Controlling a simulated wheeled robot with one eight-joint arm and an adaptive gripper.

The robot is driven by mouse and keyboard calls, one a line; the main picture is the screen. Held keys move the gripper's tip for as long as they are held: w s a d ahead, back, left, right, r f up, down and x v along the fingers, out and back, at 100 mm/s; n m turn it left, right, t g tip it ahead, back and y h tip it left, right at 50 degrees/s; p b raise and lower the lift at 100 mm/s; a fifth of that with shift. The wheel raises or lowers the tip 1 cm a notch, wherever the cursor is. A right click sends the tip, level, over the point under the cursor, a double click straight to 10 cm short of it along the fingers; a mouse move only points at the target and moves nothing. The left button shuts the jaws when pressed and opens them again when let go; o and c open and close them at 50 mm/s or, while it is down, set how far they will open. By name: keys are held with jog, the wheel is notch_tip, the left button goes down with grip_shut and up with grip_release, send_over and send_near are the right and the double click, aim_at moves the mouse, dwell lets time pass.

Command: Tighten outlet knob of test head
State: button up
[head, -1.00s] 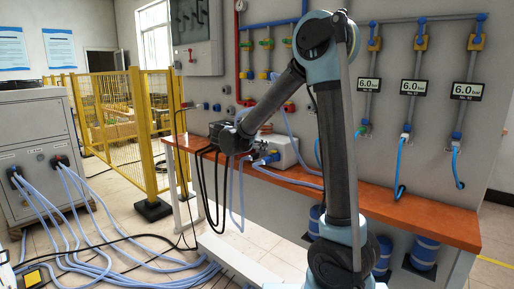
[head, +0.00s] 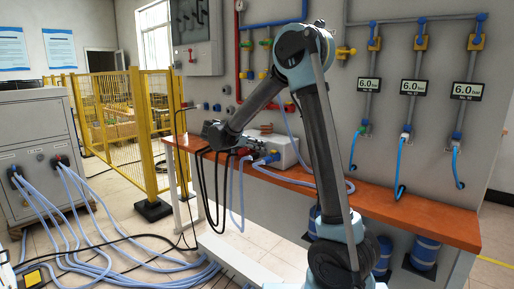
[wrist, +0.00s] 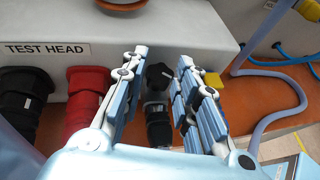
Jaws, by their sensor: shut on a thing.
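The test head is a light grey box with a "TEST HEAD" label (wrist: 46,49) in the wrist view. Below its front are a black connector (wrist: 22,95) and a red connector (wrist: 88,90). The black lobed outlet knob (wrist: 159,76) stands right of the red one, above a dark fitting (wrist: 158,125). My gripper (wrist: 160,68) has one finger on each side of the knob and is shut on it. The exact contact is hard to see. In the head view the gripper is small, and the knob cannot be made out.
An orange bench top (head: 400,209) runs along the panel wall. A light grey box (head: 286,151) stands on it with blue hoses. A hose (wrist: 297,92) curves at the right of the wrist view, near a yellow piece (wrist: 213,82). Black cables hang off the bench.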

jog(key=shift+w+a+m+g+h, duration=0.3)
jog(key=shift+m+g, duration=0.1)
jog(key=shift+m, duration=0.2)
jog(key=shift+r, duration=0.1)
jog(key=o, duration=1.1)
jog(key=shift+c, duration=0.2)
jog(key=shift+s+d, duration=0.1)
jog(key=shift+s, duration=0.1)
jog(key=v, duration=1.1)
jog(key=shift+a, duration=0.45)
jog(key=shift+r, duration=0.1)
